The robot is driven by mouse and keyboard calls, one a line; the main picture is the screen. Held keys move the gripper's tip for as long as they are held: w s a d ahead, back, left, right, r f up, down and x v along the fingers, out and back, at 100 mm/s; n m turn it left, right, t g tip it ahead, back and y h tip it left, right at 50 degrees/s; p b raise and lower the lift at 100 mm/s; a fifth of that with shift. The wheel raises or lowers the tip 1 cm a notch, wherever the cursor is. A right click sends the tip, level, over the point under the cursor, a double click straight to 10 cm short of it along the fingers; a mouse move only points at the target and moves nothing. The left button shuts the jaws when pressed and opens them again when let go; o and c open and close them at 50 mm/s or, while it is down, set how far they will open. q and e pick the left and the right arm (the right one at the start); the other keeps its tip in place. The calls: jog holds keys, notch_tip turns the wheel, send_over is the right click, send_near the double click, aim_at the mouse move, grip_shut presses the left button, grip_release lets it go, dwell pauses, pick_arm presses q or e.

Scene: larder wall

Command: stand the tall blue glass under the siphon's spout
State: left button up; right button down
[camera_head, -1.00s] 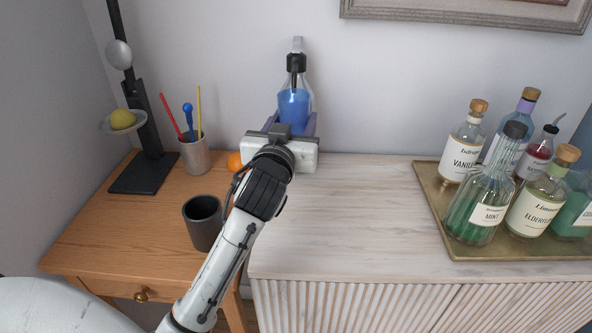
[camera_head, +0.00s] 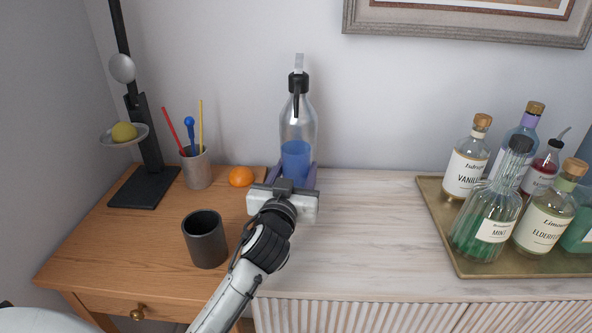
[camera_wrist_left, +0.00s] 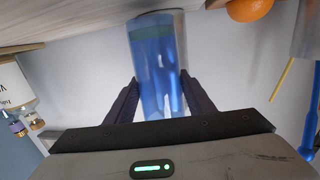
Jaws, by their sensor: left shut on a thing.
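The tall blue glass (camera_head: 295,158) is upright between the fingers of my left gripper (camera_head: 296,178), in front of the siphon. The left wrist view, which is upside down, shows the glass (camera_wrist_left: 158,75) between both fingers (camera_wrist_left: 160,98), its base close to the pale cabinet top. I cannot tell whether the base touches. The siphon (camera_head: 298,115) is a clear bottle with a black head and spout (camera_head: 297,85) and a light lever. Its lower part is hidden by the glass. The spout appears above the glass's mouth. My right gripper is not in view.
An orange (camera_head: 241,176) lies just left of my gripper. A dark cup (camera_head: 204,240), a pen holder (camera_head: 197,170) and a black stand (camera_head: 146,187) are on the wooden desk. A brass tray (camera_head: 440,235) of bottles stands right. The pale cabinet top (camera_head: 365,230) between is clear.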

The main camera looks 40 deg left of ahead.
aim_at(293, 177)
pick_arm(q)
jog(key=shift+f+b, duration=0.3)
jog(key=shift+f, duration=0.1)
jog(key=o, duration=1.4)
jog(key=shift+r+p, duration=0.5)
jog(key=b+v, duration=0.1)
jog(key=v, duration=0.5)
jog(key=shift+s+d, duration=0.15)
jog(key=shift+s, duration=0.05)
jog(key=shift+s+d+r, duration=0.15)
jog(key=shift+s+d, duration=0.05)
jog(key=shift+s, duration=0.3)
